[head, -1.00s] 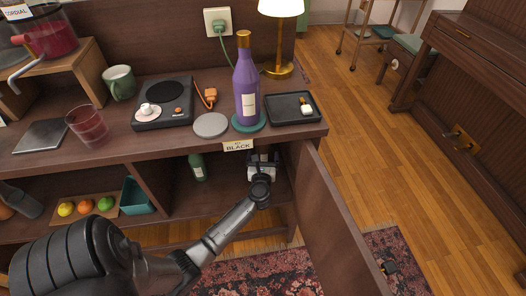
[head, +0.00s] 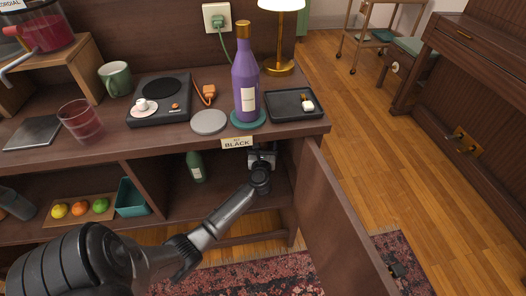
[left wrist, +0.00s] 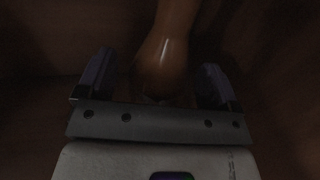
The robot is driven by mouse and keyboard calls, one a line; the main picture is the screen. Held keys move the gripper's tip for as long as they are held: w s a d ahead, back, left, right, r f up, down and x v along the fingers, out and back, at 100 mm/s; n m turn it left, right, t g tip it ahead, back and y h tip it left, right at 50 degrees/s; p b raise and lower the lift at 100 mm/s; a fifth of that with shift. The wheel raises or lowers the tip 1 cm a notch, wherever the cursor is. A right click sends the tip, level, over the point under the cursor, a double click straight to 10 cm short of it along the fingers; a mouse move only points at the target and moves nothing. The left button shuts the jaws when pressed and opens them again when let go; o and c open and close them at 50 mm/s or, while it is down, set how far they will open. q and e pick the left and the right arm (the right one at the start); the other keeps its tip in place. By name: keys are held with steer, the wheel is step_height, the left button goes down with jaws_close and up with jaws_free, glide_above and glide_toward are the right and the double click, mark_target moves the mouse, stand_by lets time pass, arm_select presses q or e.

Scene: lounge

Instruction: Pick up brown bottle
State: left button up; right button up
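The brown bottle (left wrist: 168,62) shows in the left wrist view inside the dark cabinet. Its rounded end lies between the two fingers of my left gripper (left wrist: 155,82), which are apart with visible gaps on both sides of it. The far part of the bottle runs out of the top of the view. In the head view my left gripper (head: 262,158) reaches into the right compartment under the counter, and the counter edge hides its fingers and the brown bottle. My right gripper is not in view.
A green bottle (head: 195,166) stands left of my gripper in the same compartment. The open cabinet door (head: 335,215) is close on the right of my arm. Above, the counter holds a purple bottle (head: 245,85), a black tray (head: 295,104) and a hot plate (head: 160,98).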

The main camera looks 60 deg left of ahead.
arm_select(q)
steer(key=shift+r, duration=0.1)
steer(key=c, duration=1.3)
